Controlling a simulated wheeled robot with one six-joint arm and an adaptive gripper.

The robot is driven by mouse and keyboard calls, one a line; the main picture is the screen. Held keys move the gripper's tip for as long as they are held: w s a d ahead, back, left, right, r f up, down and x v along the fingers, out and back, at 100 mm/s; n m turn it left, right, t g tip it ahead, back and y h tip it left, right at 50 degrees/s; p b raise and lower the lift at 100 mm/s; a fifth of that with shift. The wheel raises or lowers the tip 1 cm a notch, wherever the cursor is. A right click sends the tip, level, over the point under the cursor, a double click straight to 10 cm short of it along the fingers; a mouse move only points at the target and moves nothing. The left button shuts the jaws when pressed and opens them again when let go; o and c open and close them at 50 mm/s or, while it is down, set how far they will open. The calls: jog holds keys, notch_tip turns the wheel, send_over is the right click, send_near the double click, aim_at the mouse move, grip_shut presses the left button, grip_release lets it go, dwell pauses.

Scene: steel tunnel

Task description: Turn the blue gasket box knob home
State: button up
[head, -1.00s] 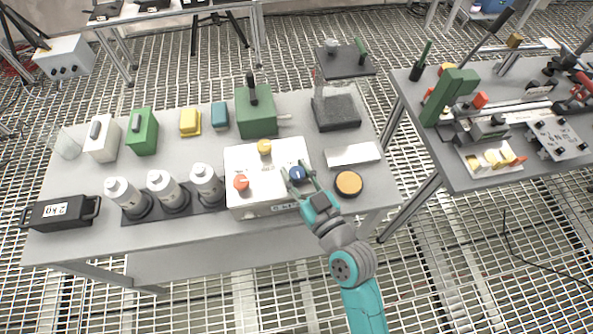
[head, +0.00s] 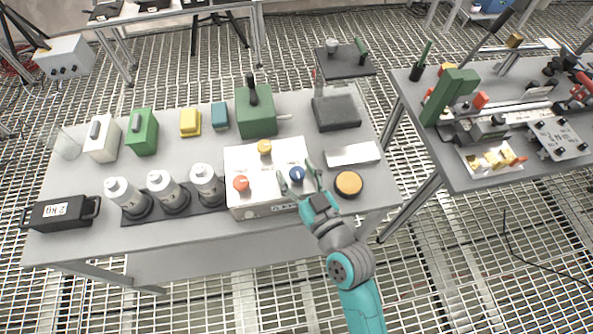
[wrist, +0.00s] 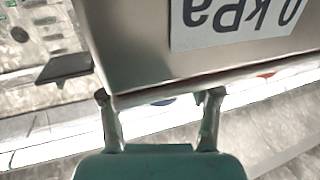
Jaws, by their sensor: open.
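The white gasket box (head: 262,190) stands at the front of the table with three knobs on its top. The blue knob (head: 297,174) is at its right, the orange-red knob (head: 241,183) at its left and the amber knob (head: 264,147) at the back. My gripper (head: 299,178) is open, its fingers apart on either side of the blue knob in the head view; contact cannot be told. In the wrist view my open fingers (wrist: 158,105) are at the lower edge of a box face with a "kPa" label (wrist: 235,20); only a sliver of blue shows between them.
A green box with a black handle (head: 256,112) and a dark stand (head: 336,112) are behind.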

jog(key=v, duration=1.2)
